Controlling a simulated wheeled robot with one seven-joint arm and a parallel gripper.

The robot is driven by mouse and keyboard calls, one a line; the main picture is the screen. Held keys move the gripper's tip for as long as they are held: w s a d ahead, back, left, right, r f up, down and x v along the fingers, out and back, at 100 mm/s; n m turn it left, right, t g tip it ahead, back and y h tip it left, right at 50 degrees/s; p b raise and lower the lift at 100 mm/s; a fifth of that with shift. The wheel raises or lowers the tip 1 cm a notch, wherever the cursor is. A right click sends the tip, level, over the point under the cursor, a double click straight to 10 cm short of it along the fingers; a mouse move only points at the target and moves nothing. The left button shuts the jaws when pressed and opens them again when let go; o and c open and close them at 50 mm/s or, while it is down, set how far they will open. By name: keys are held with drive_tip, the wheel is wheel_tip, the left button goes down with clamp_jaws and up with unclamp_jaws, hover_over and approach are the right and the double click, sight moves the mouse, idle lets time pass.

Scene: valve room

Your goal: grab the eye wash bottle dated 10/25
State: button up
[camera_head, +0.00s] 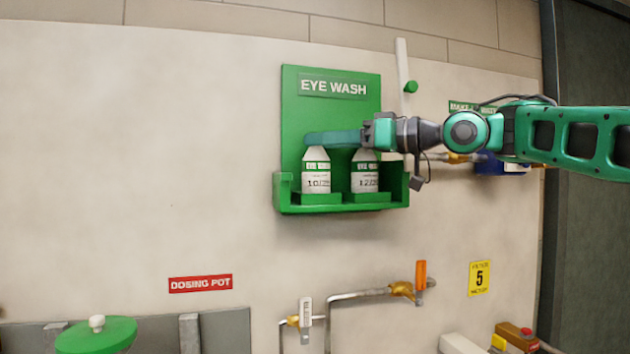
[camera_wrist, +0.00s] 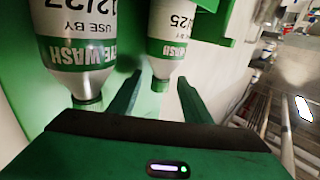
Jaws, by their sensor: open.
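The eye wash bottle dated 10/25 (camera_head: 316,179) is white with a green band and stands upright in the left place of the green eye wash holder (camera_head: 342,207). A second bottle, reading 12/27 (camera_wrist: 82,30), stands to its right in the head view (camera_head: 364,180). My gripper (camera_head: 308,138) reaches in from the right at the height of the bottle tops, hiding them. In the wrist view, where labels appear inverted, the open fingers (camera_wrist: 159,78) lie on either side of the 10/25 bottle's cap (camera_wrist: 174,42). Finger contact cannot be told.
The holder has raised side walls and a back plate on a pale wall panel. The 12/27 bottle is close beside my finger. Below are a pipe with an orange-handled valve (camera_head: 421,273) and a green-lidded pot (camera_head: 96,335). The wall left of the holder is clear.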

clamp_jaws()
drive_tip(key=shift+r, duration=0.1)
